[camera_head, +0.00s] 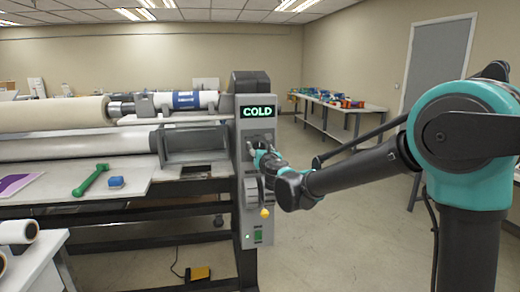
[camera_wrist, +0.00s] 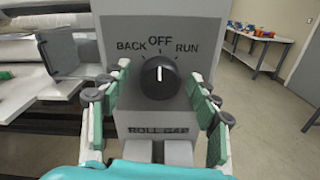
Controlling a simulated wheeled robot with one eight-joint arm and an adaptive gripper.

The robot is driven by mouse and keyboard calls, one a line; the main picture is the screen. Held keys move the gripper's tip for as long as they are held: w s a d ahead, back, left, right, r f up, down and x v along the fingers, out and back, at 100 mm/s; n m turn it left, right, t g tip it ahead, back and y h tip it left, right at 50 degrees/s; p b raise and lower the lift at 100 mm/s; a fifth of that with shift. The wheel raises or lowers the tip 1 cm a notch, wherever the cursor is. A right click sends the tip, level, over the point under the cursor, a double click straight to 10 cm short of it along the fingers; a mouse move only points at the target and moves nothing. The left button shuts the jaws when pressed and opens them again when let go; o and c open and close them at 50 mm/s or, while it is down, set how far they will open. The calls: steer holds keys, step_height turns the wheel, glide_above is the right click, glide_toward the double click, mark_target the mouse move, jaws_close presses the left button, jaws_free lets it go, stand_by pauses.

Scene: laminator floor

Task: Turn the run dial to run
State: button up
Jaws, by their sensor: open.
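The run dial (camera_wrist: 160,80) is a round black knob with a white pointer line on the grey control panel (camera_wrist: 190,25). In the wrist view its pointer stands straight up, close to OFF, between BACK on the left and RUN on the right. My gripper (camera_wrist: 160,108) is open, with green-padded fingers on either side of the dial and clear gaps to it. In the head view my gripper (camera_head: 258,150) is at the panel face below the lit COLD display (camera_head: 257,112), and it hides the dial there.
Below the dial is a ROLL GAP label (camera_wrist: 158,131). In the head view a yellow-knobbed crank (camera_head: 264,212) sits lower on the panel. Large rollers (camera_head: 55,112) and a bench with a green tool (camera_head: 90,180) and blue block (camera_head: 116,182) lie left. Open floor lies right.

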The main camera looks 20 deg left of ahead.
steer(key=c, duration=1.2)
steer(key=shift+o, duration=0.2)
